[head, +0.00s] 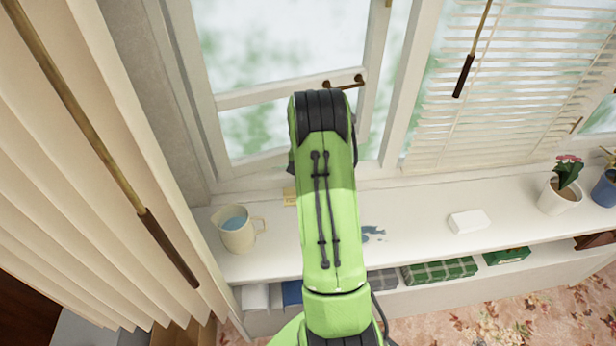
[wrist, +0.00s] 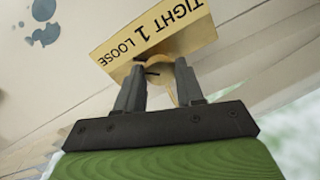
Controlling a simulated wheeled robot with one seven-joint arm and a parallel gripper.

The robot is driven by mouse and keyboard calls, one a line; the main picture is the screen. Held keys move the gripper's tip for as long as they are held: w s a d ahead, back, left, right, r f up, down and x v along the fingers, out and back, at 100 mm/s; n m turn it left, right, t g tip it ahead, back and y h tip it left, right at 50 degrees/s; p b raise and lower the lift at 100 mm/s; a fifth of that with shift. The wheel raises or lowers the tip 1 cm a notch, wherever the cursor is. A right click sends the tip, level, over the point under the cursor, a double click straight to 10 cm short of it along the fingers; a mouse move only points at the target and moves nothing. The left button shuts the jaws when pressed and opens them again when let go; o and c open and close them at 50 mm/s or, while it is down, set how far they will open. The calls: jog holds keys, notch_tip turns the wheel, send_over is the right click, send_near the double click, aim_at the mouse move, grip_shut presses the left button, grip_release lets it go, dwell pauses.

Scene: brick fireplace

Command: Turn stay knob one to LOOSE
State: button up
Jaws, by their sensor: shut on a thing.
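The brass plate (wrist: 155,38) reads TIGHT, 1 and LOOSE and appears upside down and slanted in the wrist view. Stay knob one (wrist: 168,76) is a small brass-coloured piece at the plate's edge below the 1, with a short black mark beside it. My gripper (wrist: 160,68) has one finger on each side of the knob and is shut on it. The fingers hide part of the knob, so its exact setting is hard to read. In the head view a corner of the yellow plate (head: 290,196) shows left of my green arm, which hides the gripper and knob.
A white sill (head: 420,222) runs under the window, with a cream jug (head: 237,230) at left, a blue-grey spill (head: 372,233), a white block (head: 468,221) and potted plants (head: 562,188) at right. A window sash (head: 290,92) stands behind my arm.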

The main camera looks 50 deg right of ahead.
jog(key=shift+r+n, duration=0.1)
jog(key=shift+n, duration=0.6)
jog(key=o, duration=1)
jog(key=shift+o, duration=0.2)
notch_tip(320, 180, up, 16)
jog(key=p, duration=0.2)
